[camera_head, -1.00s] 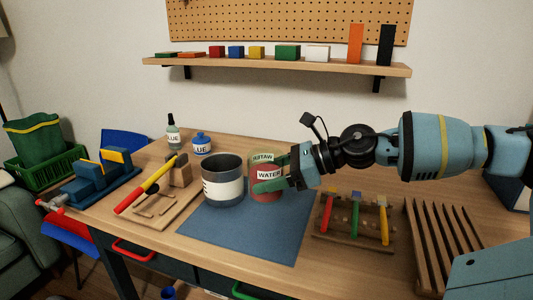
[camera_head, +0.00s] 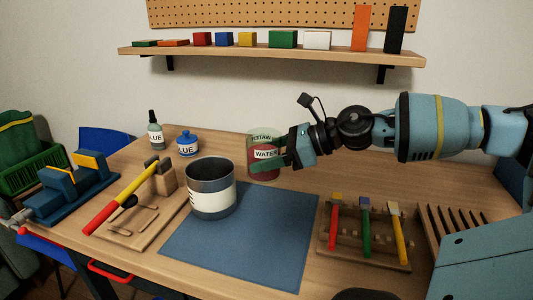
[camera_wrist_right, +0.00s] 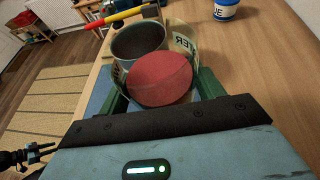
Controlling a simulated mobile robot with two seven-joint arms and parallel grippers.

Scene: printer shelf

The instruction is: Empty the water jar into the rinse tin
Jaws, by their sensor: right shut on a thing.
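The water jar (camera_head: 262,173) is clear with red contents and a white WATER label. It stands upright behind and right of the rinse tin (camera_head: 211,203), apart from it in the head view. My right gripper (camera_head: 264,153) is shut around the jar's sides, with green fingers on either side. In the right wrist view the jar (camera_wrist_right: 160,80) shows its red contents between the fingers, with the tin (camera_wrist_right: 138,40) just beyond. The tin is grey with a cream band and stands on the blue mat (camera_head: 245,245). The jar appears raised off the table. My left gripper is out of view.
Glue (camera_head: 155,133) and blue (camera_head: 187,145) bottles stand behind the tin. A red-and-yellow handled tool (camera_head: 120,198) on a wooden board is left of it. A rack of coloured-handled tools (camera_head: 366,235) stands right of the mat. The mat's front is clear.

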